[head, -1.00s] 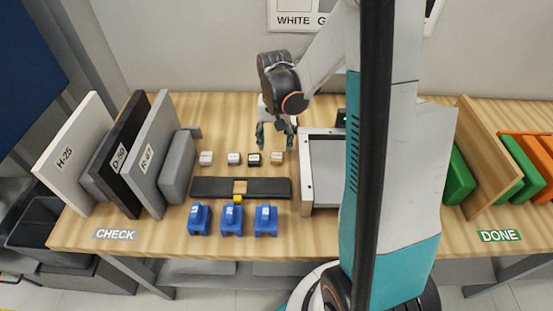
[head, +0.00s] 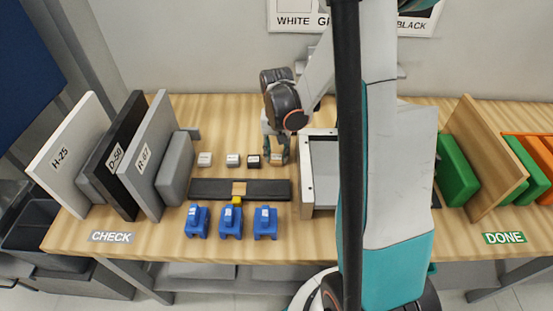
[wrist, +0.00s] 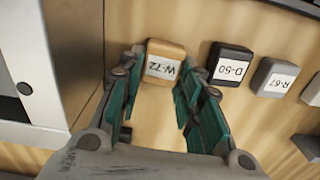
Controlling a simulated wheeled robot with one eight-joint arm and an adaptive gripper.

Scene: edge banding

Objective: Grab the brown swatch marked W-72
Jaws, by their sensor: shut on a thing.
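The brown swatch (wrist: 163,62) carries a white label that reads W-72, upside down in the wrist view. In the head view the brown swatch (head: 277,159) is at the right end of a row of small swatches, partly behind my fingers. My gripper (head: 277,151) reaches down over it from the back. In the wrist view my gripper (wrist: 163,80) has its teal fingers on either side of the swatch, closed on it near the tips. The swatch appears to be at table level; I cannot tell whether it is lifted.
Black swatch D-50 (wrist: 231,64) sits close beside my finger, with grey swatch R-67 (wrist: 273,77) and a pale one (wrist: 314,90) beyond. A metal-edged frame (head: 306,178) stands just right. A dark strip (head: 212,189) and blue blocks (head: 231,221) lie in front.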

